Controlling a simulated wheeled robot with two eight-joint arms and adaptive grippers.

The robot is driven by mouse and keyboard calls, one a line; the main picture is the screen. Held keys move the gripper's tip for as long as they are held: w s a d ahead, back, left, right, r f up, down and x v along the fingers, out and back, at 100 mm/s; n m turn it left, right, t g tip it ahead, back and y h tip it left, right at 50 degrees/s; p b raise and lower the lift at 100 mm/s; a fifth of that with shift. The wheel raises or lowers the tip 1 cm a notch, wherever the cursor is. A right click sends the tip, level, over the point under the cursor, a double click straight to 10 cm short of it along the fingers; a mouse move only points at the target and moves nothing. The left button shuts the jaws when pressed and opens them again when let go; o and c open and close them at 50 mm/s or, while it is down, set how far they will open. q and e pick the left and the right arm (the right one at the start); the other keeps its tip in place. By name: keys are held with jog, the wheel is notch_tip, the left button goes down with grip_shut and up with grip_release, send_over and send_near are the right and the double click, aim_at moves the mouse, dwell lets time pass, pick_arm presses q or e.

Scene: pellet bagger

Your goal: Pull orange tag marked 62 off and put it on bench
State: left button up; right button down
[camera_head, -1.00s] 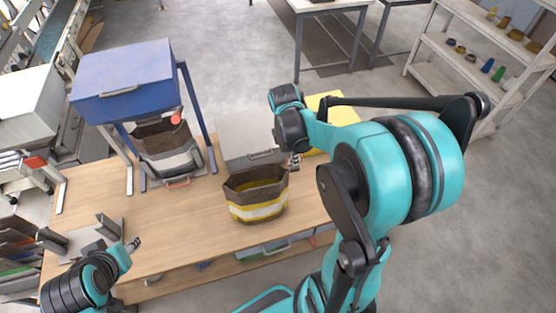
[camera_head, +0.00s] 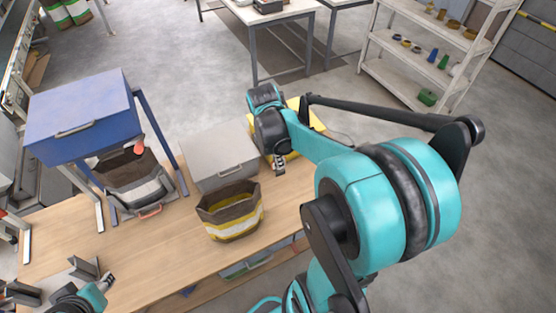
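A small orange-red piece (camera_head: 139,148) shows at the upper rim of a brown, white and grey bag (camera_head: 140,190) under the blue hopper box (camera_head: 80,118). It may be the orange tag, but no number is readable. A second orange-red piece (camera_head: 150,211) lies at the foot of that bag. My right gripper (camera_head: 279,166) hangs above the bench (camera_head: 190,248), right of the grey box and well away from the orange pieces. My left gripper (camera_head: 108,281) is low at the left, over the bench's front. Both are too small to tell open from shut.
A brown, yellow and white bag (camera_head: 232,212) stands open on the bench. A grey lidded box (camera_head: 220,158) is behind it, with a yellow thing (camera_head: 292,148) partly behind my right arm. Bench top right of the bag is clear.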

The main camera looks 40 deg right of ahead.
jog(key=d+f+b, duration=0.1)
jog(key=f+b, duration=0.9)
jog(key=f, duration=0.3)
jog(key=d+f+b, duration=0.1)
jog(key=f+b, duration=0.9)
jog(key=f, duration=0.4)
jog(key=w+d+f+b, duration=0.1)
jog(key=d+f+b, duration=0.1)
jog(key=f+b, duration=0.8)
notch_tip(320, 180, down, 4)
jog(key=shift+d+r, duration=0.1)
jog(key=shift+r, duration=0.15)
jog(key=shift+f, duration=0.2)
jog(key=shift+f+b, duration=0.25)
jog(key=shift+b, duration=0.2)
jog(key=c, duration=1.6)
grip_release()
jog(key=shift+c, duration=0.2)
jog(key=shift+r, duration=0.1)
